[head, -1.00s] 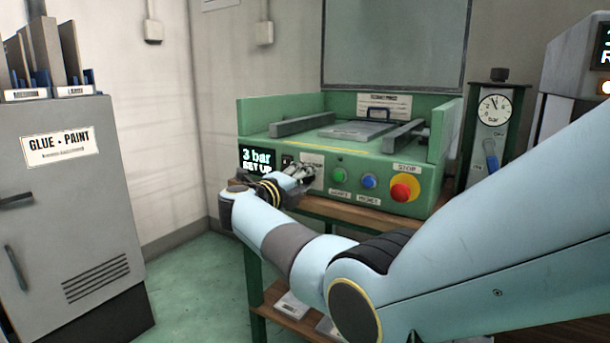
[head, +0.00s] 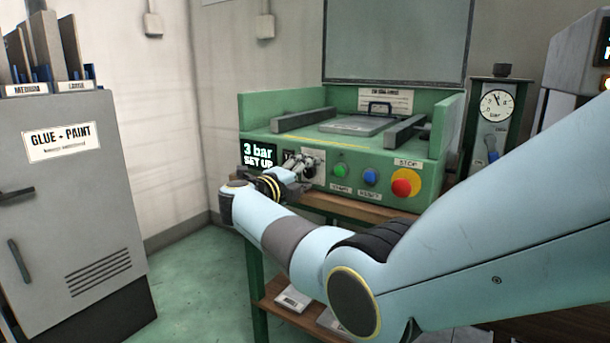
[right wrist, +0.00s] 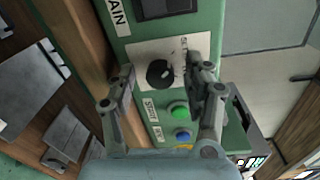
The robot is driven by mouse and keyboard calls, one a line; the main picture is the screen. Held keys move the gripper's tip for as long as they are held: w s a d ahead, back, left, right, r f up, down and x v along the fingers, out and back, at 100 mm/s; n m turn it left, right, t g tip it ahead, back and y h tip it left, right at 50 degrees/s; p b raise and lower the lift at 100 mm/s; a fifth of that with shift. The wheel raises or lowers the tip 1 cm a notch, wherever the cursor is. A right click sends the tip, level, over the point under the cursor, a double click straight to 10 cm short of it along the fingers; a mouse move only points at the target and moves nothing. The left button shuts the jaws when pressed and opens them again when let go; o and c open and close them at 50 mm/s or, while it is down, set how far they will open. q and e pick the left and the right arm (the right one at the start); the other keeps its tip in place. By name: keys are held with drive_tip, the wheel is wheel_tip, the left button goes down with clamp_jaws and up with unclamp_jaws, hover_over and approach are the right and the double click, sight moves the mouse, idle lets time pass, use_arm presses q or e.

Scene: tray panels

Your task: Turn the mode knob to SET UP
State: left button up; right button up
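The mode knob (right wrist: 160,73) is a black round knob on a pale plate (right wrist: 142,50) on the green press front. In the right wrist view it sits between the fingers, with visible gaps at both sides. My right gripper (right wrist: 160,72) is open around the knob's sides. In the head view my right gripper (head: 300,168) is at the plate, and its fingers partly hide the knob. The display (head: 258,155) left of it reads "3 bar" and "SET UP". The knob's pointer direction is too small to tell. My left gripper is out of view.
Right of the knob are a green button (head: 341,170), a blue button (head: 370,177) and a red stop button (head: 402,186) on yellow. A wooden ledge (head: 350,208) runs below the panel. A grey cabinet (head: 75,210) stands at the left. A pressure gauge (head: 496,106) is at the right.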

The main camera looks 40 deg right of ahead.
drive_tip(key=v, duration=0.7)
drive_tip(key=shift+a, duration=0.25)
drive_tip(key=shift+s+f, duration=0.1)
